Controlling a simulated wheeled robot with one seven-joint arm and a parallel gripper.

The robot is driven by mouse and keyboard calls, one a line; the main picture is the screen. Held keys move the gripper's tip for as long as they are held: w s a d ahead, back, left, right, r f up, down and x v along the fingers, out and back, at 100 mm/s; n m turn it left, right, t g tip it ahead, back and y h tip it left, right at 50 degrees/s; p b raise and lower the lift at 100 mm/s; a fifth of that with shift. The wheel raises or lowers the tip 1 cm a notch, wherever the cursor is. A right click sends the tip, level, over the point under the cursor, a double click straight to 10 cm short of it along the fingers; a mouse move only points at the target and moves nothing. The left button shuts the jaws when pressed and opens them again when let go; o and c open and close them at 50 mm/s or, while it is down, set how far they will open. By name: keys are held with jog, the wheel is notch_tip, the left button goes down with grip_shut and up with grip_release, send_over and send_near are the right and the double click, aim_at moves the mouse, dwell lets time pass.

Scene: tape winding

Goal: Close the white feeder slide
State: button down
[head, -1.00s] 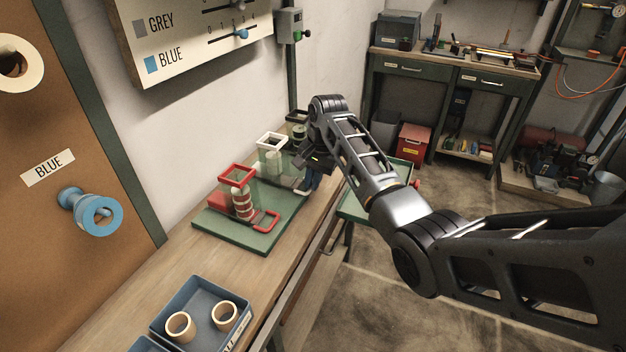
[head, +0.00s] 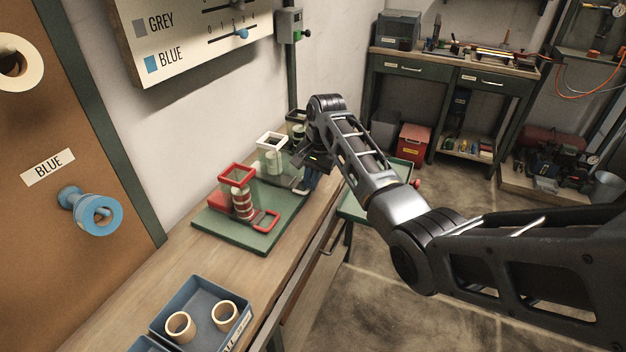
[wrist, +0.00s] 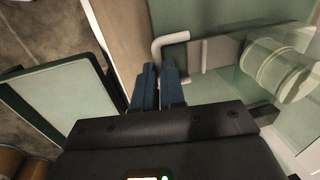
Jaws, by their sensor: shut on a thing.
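The white feeder (head: 271,145) stands on the green base behind the red one, with a clear hopper and a pale stack of rolls (wrist: 275,70). Its white slide handle (wrist: 170,40) sticks out from the feeder toward the bench front in the wrist view. In the head view my gripper (head: 310,180) is at the white feeder's front side, and the arm partly hides the slide.
The red feeder (head: 236,176) with its red handle (head: 268,221) is nearer. A darker feeder (head: 296,120) is behind, partly hidden by my arm. A blue bin (head: 192,285) holds two tan rings. A green-edged tray (wrist: 60,95) lies beside the bench.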

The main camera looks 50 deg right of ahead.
jog(key=shift+w+a, duration=0.25)
jog(key=shift+w, duration=0.3)
jog(key=shift+w+a, duration=0.2)
jog(key=shift+w, duration=0.35)
jog(key=shift+w+r, duration=0.1)
jog(key=shift+w, duration=0.15)
jog(key=c, duration=1.2)
grip_release()
jog(key=shift+a, duration=0.1)
notch_tip(320, 180, up, 8)
jog(key=s, duration=0.1)
jog(key=shift+s+d+f+b, duration=0.15)
jog(key=shift+d+f+b, duration=0.1)
jog(key=shift+b, duration=0.15)
